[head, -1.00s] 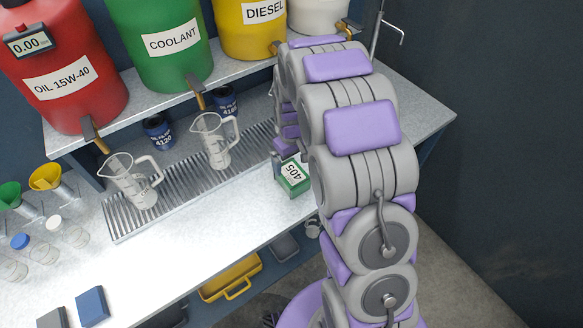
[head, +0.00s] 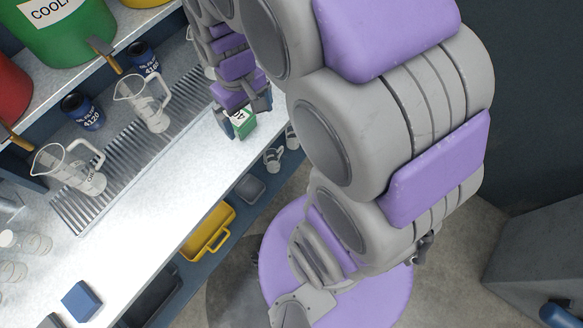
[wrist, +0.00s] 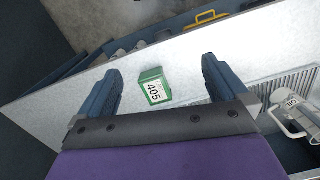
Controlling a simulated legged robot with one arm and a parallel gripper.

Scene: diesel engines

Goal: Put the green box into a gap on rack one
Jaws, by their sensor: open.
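The green box (wrist: 153,86) with a white label reading 405 stands on the light worktop, seen in the wrist view between my two open fingers. In the head view the green box (head: 241,124) shows near the worktop's front edge, partly covered by my gripper (head: 242,115). In the wrist view my gripper (wrist: 160,80) is open, one dark finger on each side of the box, with gaps visible on both sides. I cannot tell how far the fingertips are above the worktop. No rack labelled one can be made out.
Glass measuring jugs (head: 148,103) stand on or by the metal drain grate (head: 125,150). Blue oil filters (head: 80,112) stand behind it. A yellow bin (head: 208,230) sits below the worktop. A blue box (head: 82,300) lies at the front left. Bare worktop (head: 150,215) lies between.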

